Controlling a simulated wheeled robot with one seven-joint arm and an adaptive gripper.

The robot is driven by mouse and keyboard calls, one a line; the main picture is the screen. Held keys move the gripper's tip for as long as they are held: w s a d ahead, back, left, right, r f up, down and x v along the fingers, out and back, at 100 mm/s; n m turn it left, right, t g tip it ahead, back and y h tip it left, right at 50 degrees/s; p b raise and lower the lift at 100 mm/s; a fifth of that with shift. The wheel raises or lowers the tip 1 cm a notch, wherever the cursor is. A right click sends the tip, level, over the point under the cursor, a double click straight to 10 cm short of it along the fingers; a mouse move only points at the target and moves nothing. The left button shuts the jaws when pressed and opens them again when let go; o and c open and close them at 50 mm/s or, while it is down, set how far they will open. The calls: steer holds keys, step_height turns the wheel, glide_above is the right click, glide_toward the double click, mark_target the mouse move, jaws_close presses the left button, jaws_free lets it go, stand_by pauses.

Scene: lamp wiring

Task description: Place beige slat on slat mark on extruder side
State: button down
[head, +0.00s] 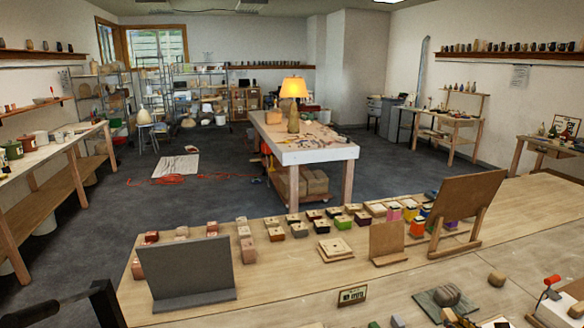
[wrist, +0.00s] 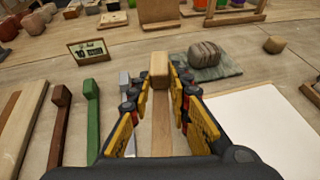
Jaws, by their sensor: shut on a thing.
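In the wrist view, my gripper (wrist: 161,96) has its yellow and black fingers on both sides of a beige slat (wrist: 160,70). The gripper is shut on the slat. The slat has a blocky far end, and a long narrow strip of wood shows between the fingers. Its near part is hidden by my gripper. I cannot tell whether it touches the table. No slat mark can be made out. A red-handled device (head: 551,286) stands at the lower right of the head view; I cannot tell whether it is the extruder.
A lump on a dark slab (wrist: 208,58) lies beyond. A white sheet (wrist: 255,130) lies at right.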

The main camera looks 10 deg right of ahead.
steer(key=w+a+n+y, duration=0.1)
steer(key=w+a, duration=0.4)
steer(key=a, duration=0.7)
steer(key=w+a+n+y, duration=0.2)
steer(key=w+a, duration=0.3)
steer(key=a, duration=0.7)
steer(key=w+a+n+y, duration=0.2)
steer(key=w+a, duration=0.3)
steer(key=a, duration=0.8)
steer(key=shift+w+r+y, duration=0.25)
steer(key=shift+w+y, duration=0.15)
